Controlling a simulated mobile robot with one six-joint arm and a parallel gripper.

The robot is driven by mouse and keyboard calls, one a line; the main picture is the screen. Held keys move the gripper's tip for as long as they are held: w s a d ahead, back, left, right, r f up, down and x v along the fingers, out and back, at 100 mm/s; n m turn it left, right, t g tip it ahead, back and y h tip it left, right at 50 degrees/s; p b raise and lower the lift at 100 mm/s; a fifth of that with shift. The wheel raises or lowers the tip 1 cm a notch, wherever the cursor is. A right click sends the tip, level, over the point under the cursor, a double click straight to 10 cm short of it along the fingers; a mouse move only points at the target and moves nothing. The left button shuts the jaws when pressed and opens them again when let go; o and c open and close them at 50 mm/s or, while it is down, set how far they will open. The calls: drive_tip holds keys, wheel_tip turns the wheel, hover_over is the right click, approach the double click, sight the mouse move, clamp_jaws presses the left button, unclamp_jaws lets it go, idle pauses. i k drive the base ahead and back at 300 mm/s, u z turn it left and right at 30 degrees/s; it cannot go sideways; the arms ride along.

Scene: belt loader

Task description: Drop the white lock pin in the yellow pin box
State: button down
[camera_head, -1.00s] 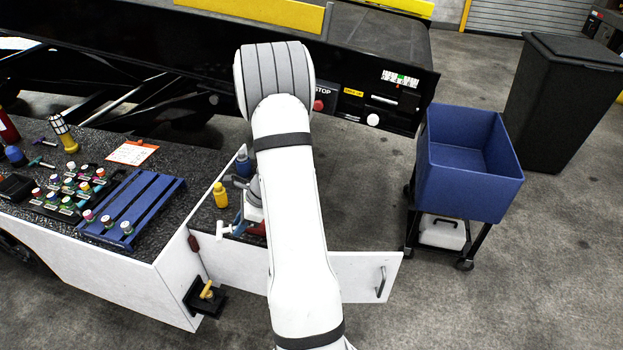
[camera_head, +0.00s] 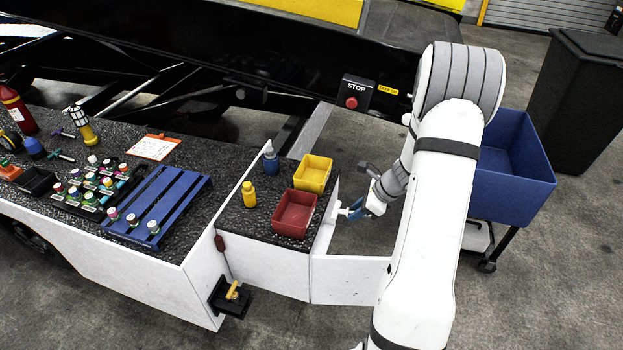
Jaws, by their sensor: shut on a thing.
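The white lock pin (camera_head: 343,211) shows as a small white piece at the tip of my gripper (camera_head: 353,209). My gripper has blue fingers and is shut on the pin, partly hiding it. The yellow pin box (camera_head: 313,173) is an open bin on the dark speckled top, behind a red bin. My gripper and the pin are to the right of the yellow box and nearer the camera, apart from it, by the white panel at the counter's right edge.
A red bin (camera_head: 294,215) stands in front of the yellow box. A yellow bottle (camera_head: 249,195) and a blue bottle (camera_head: 271,160) stand to the left. A blue rack (camera_head: 158,205) lies on the left counter. A blue cart bin (camera_head: 512,175) stands at right, partly behind my arm.

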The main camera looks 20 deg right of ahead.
sight(313, 175)
drive_tip(key=z, duration=0.1)
drive_tip(key=i, duration=1)
drive_tip(key=u, duration=0.05)
